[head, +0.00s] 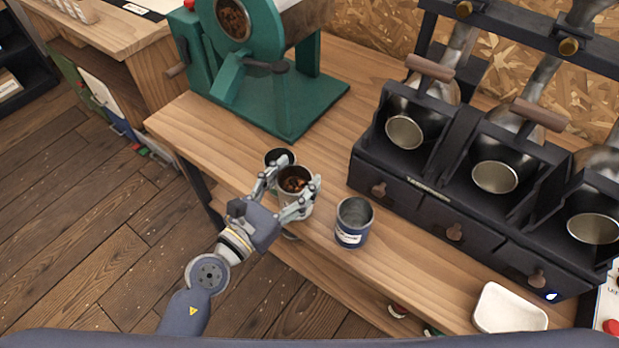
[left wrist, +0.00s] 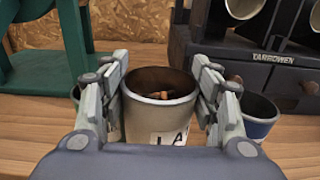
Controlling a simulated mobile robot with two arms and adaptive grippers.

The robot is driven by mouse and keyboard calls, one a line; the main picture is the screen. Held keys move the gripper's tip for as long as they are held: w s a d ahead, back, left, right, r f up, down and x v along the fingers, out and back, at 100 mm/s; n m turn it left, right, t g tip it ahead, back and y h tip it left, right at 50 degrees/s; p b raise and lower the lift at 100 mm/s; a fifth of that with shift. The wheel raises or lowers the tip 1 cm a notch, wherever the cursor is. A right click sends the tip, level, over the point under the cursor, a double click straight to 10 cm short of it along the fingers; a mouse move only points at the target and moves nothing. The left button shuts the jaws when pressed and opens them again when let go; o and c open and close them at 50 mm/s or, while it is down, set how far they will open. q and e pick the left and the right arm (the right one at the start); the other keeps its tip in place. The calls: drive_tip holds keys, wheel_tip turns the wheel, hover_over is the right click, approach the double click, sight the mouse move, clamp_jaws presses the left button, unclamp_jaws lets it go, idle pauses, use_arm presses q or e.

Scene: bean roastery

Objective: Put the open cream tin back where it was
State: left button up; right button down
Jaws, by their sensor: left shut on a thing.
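The open cream tin (head: 295,180) holds brown beans and sits between the fingers of my left gripper (head: 291,196), which is shut on it. My right gripper is not in view.
A green roaster (head: 265,95) stands at the back left of the wooden bench (head: 330,110). A dark sample roaster (head: 435,205) with several drums fills the right side. A white dish (head: 508,308) lies at the front right. The bench's front edge is close to the tins.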

sight(309, 175)
use_arm(q)
drive_tip(key=shift+w+d, duration=0.45)
drive_tip(key=shift+d, duration=0.4)
drive_tip(key=shift+w+d, duration=0.25)
drive_tip(key=shift+d, duration=0.3)
wheel_tip(309, 175, down, 4)
drive_tip(key=shift+d+b, duration=0.1)
drive_tip(key=shift+b, duration=0.85)
drive_tip(key=shift+r, duration=0.1)
drive_tip(key=o, duration=1.2)
drive_tip(key=shift+f, duration=0.2)
